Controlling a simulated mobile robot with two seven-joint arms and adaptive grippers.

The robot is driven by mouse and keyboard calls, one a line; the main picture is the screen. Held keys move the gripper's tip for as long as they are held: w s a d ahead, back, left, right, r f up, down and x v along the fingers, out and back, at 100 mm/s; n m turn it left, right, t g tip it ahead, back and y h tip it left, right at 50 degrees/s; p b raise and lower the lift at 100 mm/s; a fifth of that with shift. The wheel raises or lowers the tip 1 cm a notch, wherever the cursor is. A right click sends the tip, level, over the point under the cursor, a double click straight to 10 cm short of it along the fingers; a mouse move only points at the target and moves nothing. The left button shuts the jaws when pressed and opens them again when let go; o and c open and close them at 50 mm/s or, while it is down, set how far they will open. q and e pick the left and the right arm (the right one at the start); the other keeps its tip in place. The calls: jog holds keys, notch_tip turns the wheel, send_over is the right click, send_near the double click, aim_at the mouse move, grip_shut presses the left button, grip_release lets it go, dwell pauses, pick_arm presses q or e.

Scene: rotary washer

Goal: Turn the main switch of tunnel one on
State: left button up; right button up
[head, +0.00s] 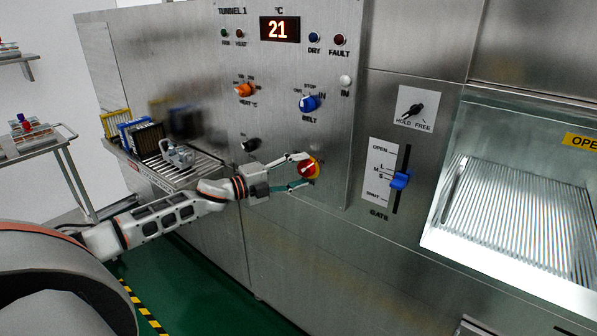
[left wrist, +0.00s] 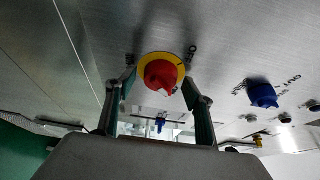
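The main switch is a red rotary knob on a yellow disc (head: 309,168), low on the steel panel headed TUNNEL 1 (head: 233,11). My left gripper (head: 299,171) reaches it from the left, one finger above and one below it. In the left wrist view the red knob (left wrist: 163,75) sits between the two spread fingertips of the left gripper (left wrist: 160,84). The fingers look open, with small gaps beside the knob; whether either touches the disc I cannot tell. My right gripper is not in view.
Above are a blue BELT knob (head: 309,103), an orange HEAT knob (head: 244,90) and a black knob (head: 250,145). The display (head: 280,29) reads 21. A blue gate lever (head: 400,180) stands to the right. A loaded rack shelf (head: 190,170) lies behind my arm.

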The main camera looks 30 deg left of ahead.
pick_arm(q)
jog(key=shift+a, duration=0.1)
jog(key=v, duration=1.2)
dwell(0.4)
dwell(0.4)
jog(key=s+d+f+n+y, duration=0.2)
jog(key=s+d+f+n, duration=0.15)
jog(key=f, duration=0.45)
jog(key=s+d+f+n+y, duration=0.1)
jog(key=s+d+f+n, duration=0.1)
jog(key=f+n, duration=0.35)
jog(key=s+d+f+n+g+y, duration=0.1)
jog(key=s+d+f+n+g, duration=0.1)
jog(key=s+d+f+n, duration=0.3)
jog(key=s+d+f+n+g+y, duration=0.1)
jog(key=s+d+f+n+g, duration=0.2)
jog(key=s+d+f, duration=0.9)
jog(key=d+f+n, duration=0.2)
jog(key=d+f, duration=0.2)
jog(key=d, duration=0.2)
jog(key=shift+s+d, duration=0.3)
jog(key=shift+d, duration=0.1)
